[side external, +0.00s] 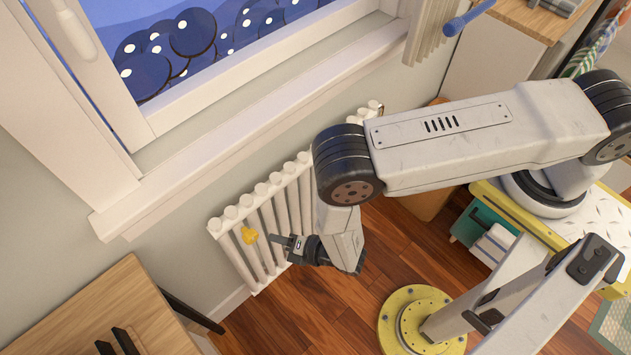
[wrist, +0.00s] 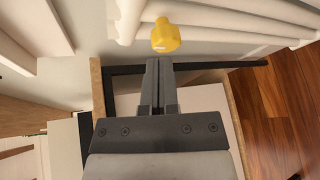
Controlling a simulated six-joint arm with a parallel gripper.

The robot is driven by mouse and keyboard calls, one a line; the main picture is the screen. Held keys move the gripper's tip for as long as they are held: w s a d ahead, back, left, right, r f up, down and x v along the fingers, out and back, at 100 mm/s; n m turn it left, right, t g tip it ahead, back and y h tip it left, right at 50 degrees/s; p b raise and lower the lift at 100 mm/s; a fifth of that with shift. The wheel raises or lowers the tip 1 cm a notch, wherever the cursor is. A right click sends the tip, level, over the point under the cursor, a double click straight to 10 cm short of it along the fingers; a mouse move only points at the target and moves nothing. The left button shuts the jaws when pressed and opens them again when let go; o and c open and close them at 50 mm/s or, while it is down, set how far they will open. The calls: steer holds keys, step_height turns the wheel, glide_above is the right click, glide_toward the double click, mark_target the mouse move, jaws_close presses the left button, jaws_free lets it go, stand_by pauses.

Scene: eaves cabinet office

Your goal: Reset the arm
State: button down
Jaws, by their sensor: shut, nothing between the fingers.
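My gripper (side external: 280,240) is at the end of my arm, in front of the white radiator (side external: 262,210) under the window. In the wrist view my gripper (wrist: 158,64) has its two dark fingers together, with nothing between them. The yellow radiator knob (side external: 249,235) is just left of the fingertips in the side view. In the wrist view the knob (wrist: 165,36) lies just beyond the fingertips, with a small gap in the picture.
A wooden table (side external: 95,310) with dark upright pieces stands at the lower left. The window sill (side external: 250,120) runs above the radiator. A yellow round base (side external: 405,318) stands on the wooden floor (side external: 260,330). A teal box (side external: 478,225) is at the right.

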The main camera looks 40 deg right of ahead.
steer(key=w+d+r+m+g+h, duration=0.1)
steer(key=w+r+m, duration=0.1)
steer(key=w+d+r+m+g, duration=0.1)
steer(key=w+r+m, duration=0.2)
steer(key=w+d+r+m+h, duration=0.1)
steer(key=w+r+m, duration=0.2)
steer(key=shift+d+g+h, duration=0.3)
steer(key=shift+g, duration=0.1)
steer(key=s+d+r+m+g+h, duration=0.25)
steer(key=d+r+m+g, duration=0.35)
steer(key=d+r+m, duration=0.95)
steer(key=s+d+r+m+g, duration=0.1)
steer(key=s+d+r+m, duration=0.2)
steer(key=s+d+r, duration=0.5)
steer(key=shift+s+d+r+g+h, duration=0.2)
steer(key=shift+s+d+g+h, duration=0.2)
steer(key=shift+s+d, duration=0.45)
